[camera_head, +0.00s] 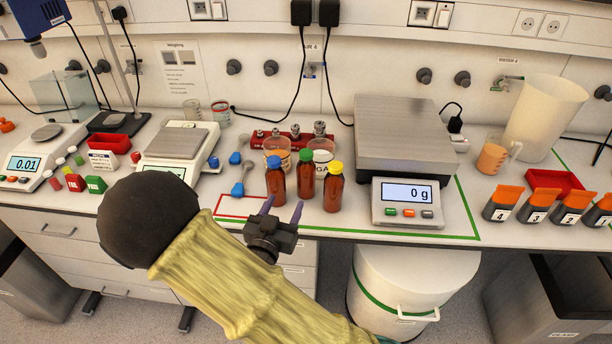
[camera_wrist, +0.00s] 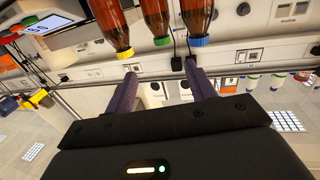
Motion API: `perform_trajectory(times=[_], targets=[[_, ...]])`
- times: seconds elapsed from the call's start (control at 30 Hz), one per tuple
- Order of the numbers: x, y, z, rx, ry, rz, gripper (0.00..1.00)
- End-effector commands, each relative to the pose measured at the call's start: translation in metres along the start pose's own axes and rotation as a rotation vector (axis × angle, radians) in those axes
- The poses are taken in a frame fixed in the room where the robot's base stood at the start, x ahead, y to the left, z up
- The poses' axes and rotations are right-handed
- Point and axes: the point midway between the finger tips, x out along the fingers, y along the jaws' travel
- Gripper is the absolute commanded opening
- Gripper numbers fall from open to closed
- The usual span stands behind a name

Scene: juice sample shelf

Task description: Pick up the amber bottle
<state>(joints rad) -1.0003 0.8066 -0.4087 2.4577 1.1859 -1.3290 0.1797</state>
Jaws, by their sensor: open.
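Three amber bottles stand in a row near the bench's front edge: one with a blue cap (camera_head: 276,182), one with a green cap (camera_head: 306,176) and one with a yellow cap (camera_head: 334,188). My gripper (camera_head: 282,208) is open and empty, with its purple fingers just in front of the blue-capped bottle, overlapping its base in the head view. The wrist view is upside down; the yellow-capped (camera_wrist: 110,22), green-capped (camera_wrist: 155,18) and blue-capped (camera_wrist: 197,18) bottles show beyond the fingertips (camera_wrist: 165,80). No finger is around a bottle.
A large scale (camera_head: 405,130) reading 0 g stands right of the bottles. A blue spoon (camera_head: 240,180) lies left. A white drum (camera_head: 410,275) stands below the bench edge.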

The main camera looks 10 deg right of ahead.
Motion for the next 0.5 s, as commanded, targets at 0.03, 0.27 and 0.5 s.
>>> perform_trajectory(times=[0.03, 0.27, 0.5], targets=[[0.006, 0.001, -0.001, 0.0, 0.001, 0.004, 0.55], [0.044, 0.001, -0.002, -0.001, 0.001, 0.004, 0.55], [0.087, 0.001, -0.002, -0.001, 0.0, 0.004, 0.55]])
